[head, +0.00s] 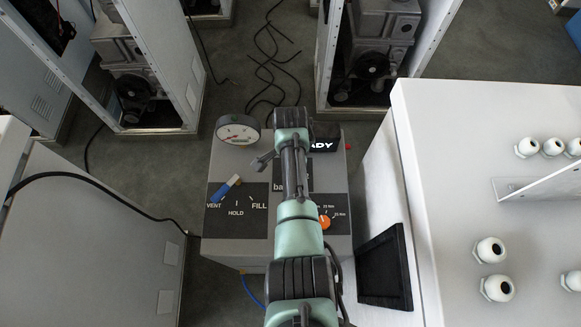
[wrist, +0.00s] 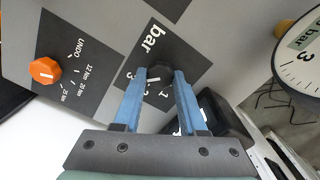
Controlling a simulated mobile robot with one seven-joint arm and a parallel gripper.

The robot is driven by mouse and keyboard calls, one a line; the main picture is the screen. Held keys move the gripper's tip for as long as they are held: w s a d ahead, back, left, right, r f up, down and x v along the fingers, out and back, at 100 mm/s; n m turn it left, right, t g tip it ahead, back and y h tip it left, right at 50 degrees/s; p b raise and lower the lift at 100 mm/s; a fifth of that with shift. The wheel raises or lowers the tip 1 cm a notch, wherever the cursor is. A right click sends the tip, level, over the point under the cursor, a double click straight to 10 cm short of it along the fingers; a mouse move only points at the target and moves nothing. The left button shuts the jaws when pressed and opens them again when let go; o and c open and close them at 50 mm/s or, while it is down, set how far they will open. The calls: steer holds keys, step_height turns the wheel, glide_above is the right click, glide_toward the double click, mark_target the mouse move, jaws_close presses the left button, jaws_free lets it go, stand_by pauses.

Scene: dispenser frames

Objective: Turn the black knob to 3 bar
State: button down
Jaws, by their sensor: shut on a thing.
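The black knob (wrist: 158,75) sits on a dark label panel marked "bar" (wrist: 152,38) in the wrist view. My gripper (wrist: 160,79) has its two blue fingers on either side of the knob and is shut on it. Some scale digits show beside and between the fingers, but others are covered. I cannot tell which mark the knob points to. In the head view my arm covers the knob and my fingers. A round dial gauge (head: 238,130) stands at the back left of the grey box; part of it shows in the wrist view (wrist: 302,55).
An orange knob (head: 324,222) is at the box's right, also in the wrist view (wrist: 45,71). A blue lever (head: 226,188) sits left on the VENT/HOLD/FILL label. A black display (head: 325,145) is behind. A white cabinet (head: 480,120) stands close on the right.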

steer(key=shift+c, duration=2.3)
jaws_free()
step_height(320, 180, up, 13)
